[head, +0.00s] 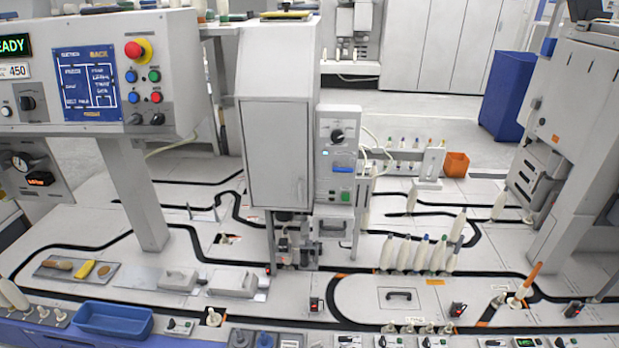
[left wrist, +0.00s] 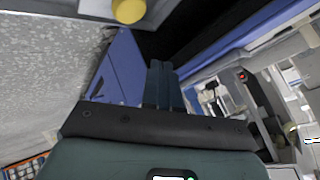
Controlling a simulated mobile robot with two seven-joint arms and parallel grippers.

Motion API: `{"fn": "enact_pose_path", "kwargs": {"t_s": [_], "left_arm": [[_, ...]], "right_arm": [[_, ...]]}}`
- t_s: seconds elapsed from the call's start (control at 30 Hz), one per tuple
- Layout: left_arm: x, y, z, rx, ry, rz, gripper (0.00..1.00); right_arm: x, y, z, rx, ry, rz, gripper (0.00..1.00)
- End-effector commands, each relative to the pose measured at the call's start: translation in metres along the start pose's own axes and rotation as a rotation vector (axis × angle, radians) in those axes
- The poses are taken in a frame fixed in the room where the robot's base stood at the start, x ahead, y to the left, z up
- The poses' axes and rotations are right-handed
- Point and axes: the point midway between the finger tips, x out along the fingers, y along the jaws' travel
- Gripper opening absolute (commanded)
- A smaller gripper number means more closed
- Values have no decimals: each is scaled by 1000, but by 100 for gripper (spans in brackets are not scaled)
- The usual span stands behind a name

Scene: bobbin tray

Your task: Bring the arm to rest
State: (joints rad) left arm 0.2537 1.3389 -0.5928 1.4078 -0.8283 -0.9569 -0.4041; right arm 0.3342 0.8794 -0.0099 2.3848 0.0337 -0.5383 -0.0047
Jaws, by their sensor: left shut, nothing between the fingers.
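My left gripper (left wrist: 161,68) shows in the left wrist view. Its two dark teal fingers are together, with nothing visible between them. It is apart from the worktable, beside a blue panel (left wrist: 118,68) and above grey speckled floor (left wrist: 50,65). Neither gripper nor arm shows in the head view. My right gripper is in neither view. The blue tray (head: 113,320) at the front left of the table in the head view looks empty.
White bobbins (head: 405,253) stand in a row on the table's right half. The grey machine cabinet (head: 275,130) rises in the middle, and the control panel (head: 90,75) stands at left. An orange stick (head: 532,278) leans at right. A yellow round end (left wrist: 128,10) shows near the wrist.

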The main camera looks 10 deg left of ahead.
Motion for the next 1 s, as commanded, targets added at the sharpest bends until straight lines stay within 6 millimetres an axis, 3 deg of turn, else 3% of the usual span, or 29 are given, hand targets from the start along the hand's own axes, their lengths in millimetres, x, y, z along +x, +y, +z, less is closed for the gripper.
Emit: {"fn": "enact_pose_path", "kwargs": {"t_s": [0.17, 0.37, 0.6, 0.8, 1.0], "left_arm": [[-11, 8, 0, -189, -58, -32, 0], [-44, 48, -22, -684, -204, -60, 0], [-103, 122, -86, -1223, -397, 21, 0], [-165, 178, -144, -1514, -567, 132, 0], [-221, 175, -176, -1519, -631, 195, 0]], "right_arm": [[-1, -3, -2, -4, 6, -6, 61], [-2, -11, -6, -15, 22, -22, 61], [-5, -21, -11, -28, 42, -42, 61], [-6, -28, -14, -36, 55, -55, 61], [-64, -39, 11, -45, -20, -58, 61]]}}
